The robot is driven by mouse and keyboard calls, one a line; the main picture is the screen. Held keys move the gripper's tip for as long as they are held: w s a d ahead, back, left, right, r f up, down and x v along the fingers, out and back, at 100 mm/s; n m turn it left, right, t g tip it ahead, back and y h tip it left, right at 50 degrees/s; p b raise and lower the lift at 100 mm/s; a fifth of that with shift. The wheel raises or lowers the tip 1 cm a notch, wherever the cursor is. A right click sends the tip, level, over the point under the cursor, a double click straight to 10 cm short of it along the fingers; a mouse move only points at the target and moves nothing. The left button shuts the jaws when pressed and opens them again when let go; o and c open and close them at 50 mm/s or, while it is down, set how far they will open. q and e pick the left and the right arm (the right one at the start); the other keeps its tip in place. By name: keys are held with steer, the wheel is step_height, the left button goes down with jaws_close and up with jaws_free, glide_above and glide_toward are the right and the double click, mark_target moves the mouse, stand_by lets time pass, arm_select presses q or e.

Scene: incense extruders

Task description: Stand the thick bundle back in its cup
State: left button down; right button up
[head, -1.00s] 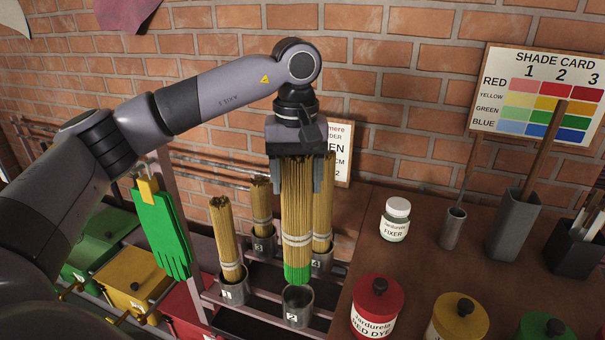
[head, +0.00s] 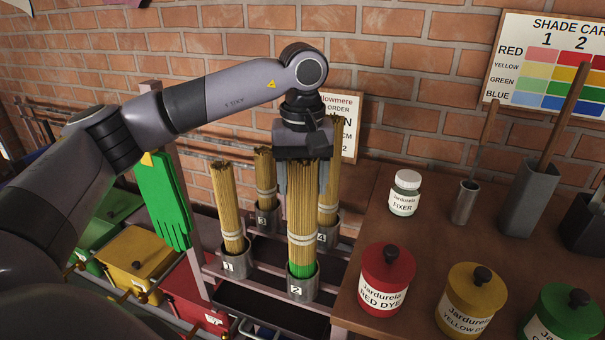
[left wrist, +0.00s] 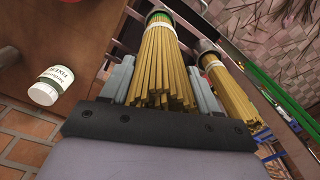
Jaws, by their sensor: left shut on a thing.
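The thick bundle (head: 302,215) of tan sticks has a pale band and a green lower end. It stands upright with its green end inside the metal cup marked 2 (head: 303,289). My left gripper (head: 303,180) is shut on the bundle's upper part, above the cup. In the left wrist view the bundle (left wrist: 160,65) runs away between the two grey fingers (left wrist: 163,85). Its far end there shows green at the cup rim. Whether it touches the cup's bottom is hidden. My right gripper is not in view.
Other bundles stand in cup 1 (head: 235,263), cup 3 (head: 267,222) and cup 4 (head: 326,236), close around. A wooden table to the right bears a fixer jar (head: 404,194), a red dye pot (head: 386,282) and a yellow one (head: 470,302). A green glove (head: 165,200) hangs left.

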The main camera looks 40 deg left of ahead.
mark_target(302, 200)
arm_select(q)
steer(key=shift+f+b, duration=1.25)
steer(key=shift+f, duration=0.95)
steer(key=shift+c, duration=0.9)
jaws_free()
steer(key=shift+r+p, duration=0.3)
steer(key=shift+r, duration=3.25)
